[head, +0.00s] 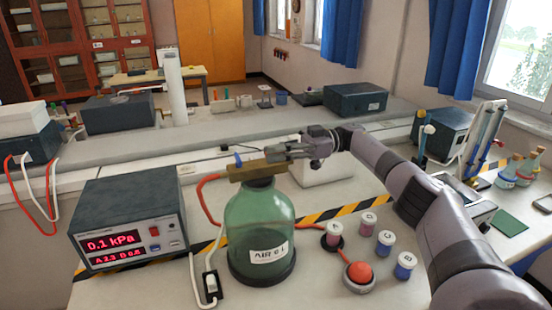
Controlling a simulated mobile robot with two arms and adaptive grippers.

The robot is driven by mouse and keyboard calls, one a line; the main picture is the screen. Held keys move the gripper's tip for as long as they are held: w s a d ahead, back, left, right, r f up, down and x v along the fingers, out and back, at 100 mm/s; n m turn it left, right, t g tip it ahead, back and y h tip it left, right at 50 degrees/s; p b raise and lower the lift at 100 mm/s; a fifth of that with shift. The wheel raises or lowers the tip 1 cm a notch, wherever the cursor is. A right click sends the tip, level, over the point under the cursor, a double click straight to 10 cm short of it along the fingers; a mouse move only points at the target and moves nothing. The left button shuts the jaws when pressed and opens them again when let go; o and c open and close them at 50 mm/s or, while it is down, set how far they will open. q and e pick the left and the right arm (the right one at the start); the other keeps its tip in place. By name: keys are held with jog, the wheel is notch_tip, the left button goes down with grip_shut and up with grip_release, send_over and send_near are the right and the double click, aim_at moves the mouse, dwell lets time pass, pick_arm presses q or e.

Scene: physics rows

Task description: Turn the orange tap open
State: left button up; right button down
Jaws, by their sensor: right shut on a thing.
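A green glass bottle (260,220) labelled "AIR 6 L" stands on the bench with a brass-coloured block (250,172) on its top. A small blue tap (238,160) sticks up at the block's left part. My right gripper (272,154) reaches in from the right and is shut at the block's right part, where its fingers hide what they hold. The orange tap does not show clearly; it appears to be between these fingers, and its turn angle cannot be told. My left gripper is not in view.
A pressure meter (128,212) reading 0.1 kPa stands left of the bottle, with a red hose (208,200) nearby. An orange-red dome (359,272) and several small labelled jars (384,243) stand to the right. A white switch (211,284) lies in front.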

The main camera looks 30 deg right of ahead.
jog(key=shift+w+r, duration=0.1)
jog(key=shift+r, duration=0.25)
jog(key=c, duration=2.1)
grip_release()
jog(key=o, duration=0.4)
jog(key=shift+f, duration=0.25)
jog(key=shift+r, duration=0.25)
notch_tip(320, 180, up, 10)
jog(key=shift+f, duration=0.25)
